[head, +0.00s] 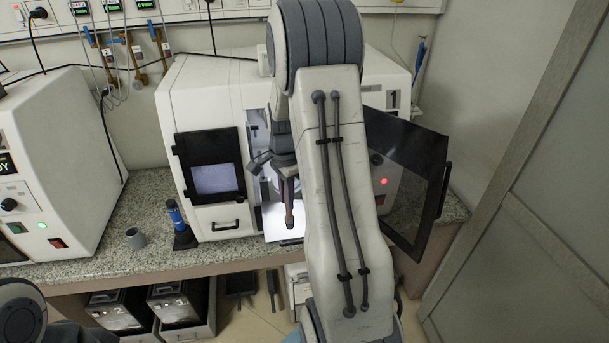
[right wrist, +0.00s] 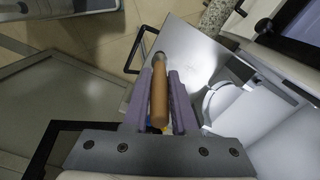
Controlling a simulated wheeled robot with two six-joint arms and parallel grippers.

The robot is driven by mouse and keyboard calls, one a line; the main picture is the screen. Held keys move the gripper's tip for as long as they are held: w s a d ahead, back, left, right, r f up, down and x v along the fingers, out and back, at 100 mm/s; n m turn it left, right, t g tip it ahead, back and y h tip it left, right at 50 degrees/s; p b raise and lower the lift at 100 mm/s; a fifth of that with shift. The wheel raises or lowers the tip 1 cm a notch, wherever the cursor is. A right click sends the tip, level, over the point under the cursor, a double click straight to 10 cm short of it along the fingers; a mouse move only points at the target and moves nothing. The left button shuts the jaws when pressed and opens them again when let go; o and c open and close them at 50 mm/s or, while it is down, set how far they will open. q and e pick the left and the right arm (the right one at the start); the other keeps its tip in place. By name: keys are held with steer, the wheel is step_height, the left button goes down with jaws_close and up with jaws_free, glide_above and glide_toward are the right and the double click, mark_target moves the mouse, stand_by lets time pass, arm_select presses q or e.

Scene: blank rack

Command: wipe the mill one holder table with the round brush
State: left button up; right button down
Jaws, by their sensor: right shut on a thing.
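Mill one (head: 240,95) is the white machine marked 1 on the counter. Its dark door (head: 420,170) stands open to the right and its inside is brightly lit. My right gripper (head: 287,170) is in front of the opening, shut on the round brush (head: 289,212). The brush's brown handle (right wrist: 158,95) shows between the purple fingers in the right wrist view; its bristles cannot be made out. A pale, round-edged part (right wrist: 222,105) inside the mill may belong to the holder table. My arm hides much of the opening. My left gripper is not in view.
A second white machine (head: 50,160) stands at the left. Dark bins (head: 118,310) sit below. A wall panel (head: 540,220) bounds the right side.

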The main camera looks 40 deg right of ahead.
steer(key=shift+r+p, duration=1.9)
steer(key=shift+r, duration=0.75)
